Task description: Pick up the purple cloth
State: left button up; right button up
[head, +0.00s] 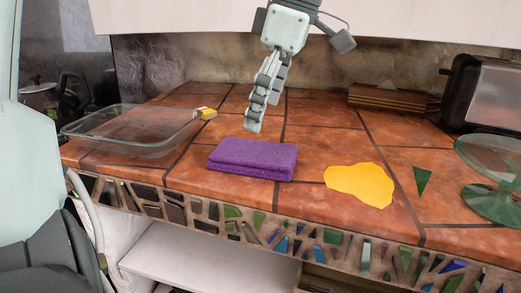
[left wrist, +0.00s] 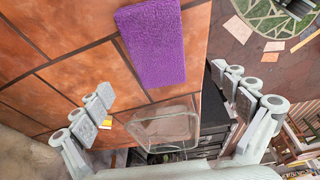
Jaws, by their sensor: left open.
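The purple cloth (head: 252,158) is a folded, thick rectangle lying flat near the front edge of the tiled counter. It also shows in the left wrist view (left wrist: 152,42), at the top centre. My left gripper (head: 254,129) points down above and just behind the cloth in the head view, apart from it. Its fingers overlap there, seen side-on. In the left wrist view the two fingers (left wrist: 171,84) stand wide apart with nothing between them. My right gripper is not in view.
A clear glass dish (head: 130,150) sits left of the cloth, with a small yellow-and-white block (head: 207,113) behind. A flat yellow piece (head: 360,184), a green triangle (head: 423,181) and a glass stand (head: 492,204) lie to the right. A toaster (head: 492,95) and wooden box (head: 390,98) stand behind.

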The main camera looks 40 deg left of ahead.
aim_at(253, 149)
pick_arm(q)
jog(key=x, duration=0.6)
jog(key=shift+w+a+f, duration=0.1)
jog(key=shift+w+f, duration=0.05)
jog(key=shift+f, duration=0.2)
jog(key=c, duration=1.3)
jog(key=shift+r, duration=0.1)
notch_tip(253, 149, up, 10)
jog(key=shift+f, duration=0.1)
